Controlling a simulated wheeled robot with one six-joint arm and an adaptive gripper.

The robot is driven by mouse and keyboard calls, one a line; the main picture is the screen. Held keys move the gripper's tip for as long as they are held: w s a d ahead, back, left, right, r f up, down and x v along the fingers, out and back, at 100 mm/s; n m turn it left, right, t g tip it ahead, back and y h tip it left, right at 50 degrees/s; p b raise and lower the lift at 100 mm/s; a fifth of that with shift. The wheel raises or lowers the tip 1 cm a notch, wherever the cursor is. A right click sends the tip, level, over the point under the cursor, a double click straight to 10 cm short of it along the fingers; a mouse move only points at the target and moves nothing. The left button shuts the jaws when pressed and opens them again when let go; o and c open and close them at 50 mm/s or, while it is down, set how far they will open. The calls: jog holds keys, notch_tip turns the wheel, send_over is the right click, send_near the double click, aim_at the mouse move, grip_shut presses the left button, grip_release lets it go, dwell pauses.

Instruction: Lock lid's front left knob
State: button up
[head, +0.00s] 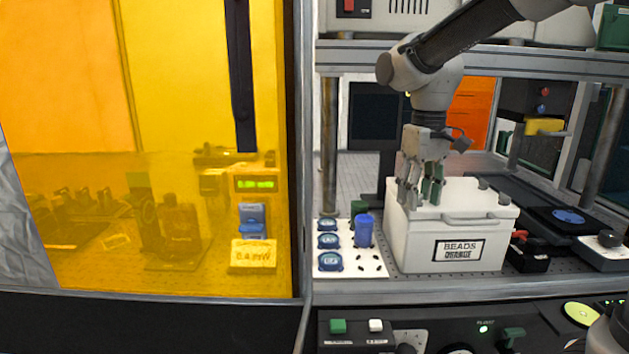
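A white box (420,248) with a label reading "BEADS" and a blurred second word stands on the perforated bench. Its white lid (465,197) has a handle bar (477,218) along the front. Two grey knobs show at the lid's right side, a back one (484,184) and a front one (504,198). My gripper (421,200) points down over the lid's left part, its fingertips low at the lid's surface. The fingers hide the front left knob, if it is there. The fingers look apart, but I cannot tell whether they hold anything.
Left of the box, a white plate (350,264) holds several blue-topped items and a blue cup (364,231). A yellow enclosure panel (190,60) fills the left. A steel post (328,140) and a shelf rail (500,60) frame the arm.

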aim_at(420, 195)
jog(key=c, duration=0.6)
jog(key=m, duration=0.3)
jog(key=shift+c, duration=0.2)
jog(key=m, duration=0.5)
jog(key=shift+m, duration=0.4)
jog(key=o, duration=0.9)
jog(key=shift+r, duration=3)
jog(key=shift+d, duration=0.1)
